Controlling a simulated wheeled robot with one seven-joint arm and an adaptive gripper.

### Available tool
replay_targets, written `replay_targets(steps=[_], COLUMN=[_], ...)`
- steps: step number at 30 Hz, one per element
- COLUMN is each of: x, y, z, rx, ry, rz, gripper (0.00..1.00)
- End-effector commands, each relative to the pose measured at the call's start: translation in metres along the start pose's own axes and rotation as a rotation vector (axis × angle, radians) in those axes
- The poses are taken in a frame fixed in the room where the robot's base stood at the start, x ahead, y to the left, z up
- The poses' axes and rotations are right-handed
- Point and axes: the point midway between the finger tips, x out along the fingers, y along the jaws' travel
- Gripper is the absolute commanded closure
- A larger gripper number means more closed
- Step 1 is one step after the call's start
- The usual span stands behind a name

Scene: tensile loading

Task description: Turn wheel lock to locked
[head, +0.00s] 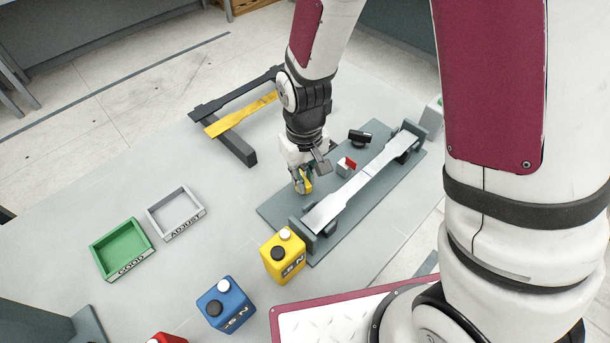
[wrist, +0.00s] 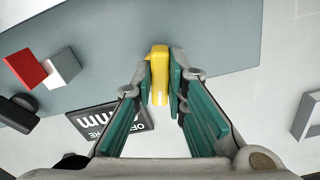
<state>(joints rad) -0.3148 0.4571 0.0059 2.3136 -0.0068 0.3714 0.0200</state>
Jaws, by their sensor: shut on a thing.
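My gripper (head: 303,184) is low over the near-left side of the grey-green fixture plate (head: 276,212). Its fingers are shut on a yellow upright piece (wrist: 159,75), which shows between the fingertips in the wrist view. This yellow piece looks like a lever or handle; I cannot tell for certain that it is the wheel lock, and its lower end and any lock markings are hidden. A small red-and-white block (head: 346,166) sits on the plate to the right of my gripper, and it also shows in the wrist view (wrist: 42,68).
A pale metal test strip (head: 352,192) spans the fixture, close to my gripper's right. A yellow weight (head: 283,256) and a blue weight (head: 226,305) stand in front. Green (head: 122,268) and grey (head: 203,207) trays lie left. The table between the trays and fixture is clear.

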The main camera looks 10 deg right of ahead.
Motion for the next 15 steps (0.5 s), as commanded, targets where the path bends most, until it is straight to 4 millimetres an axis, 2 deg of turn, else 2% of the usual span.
replay_targets(steps=[15], x=[-0.0020], y=[-0.0026], z=[0.0007], rx=[0.490], ry=[0.002], rz=[0.001], gripper=[1.00])
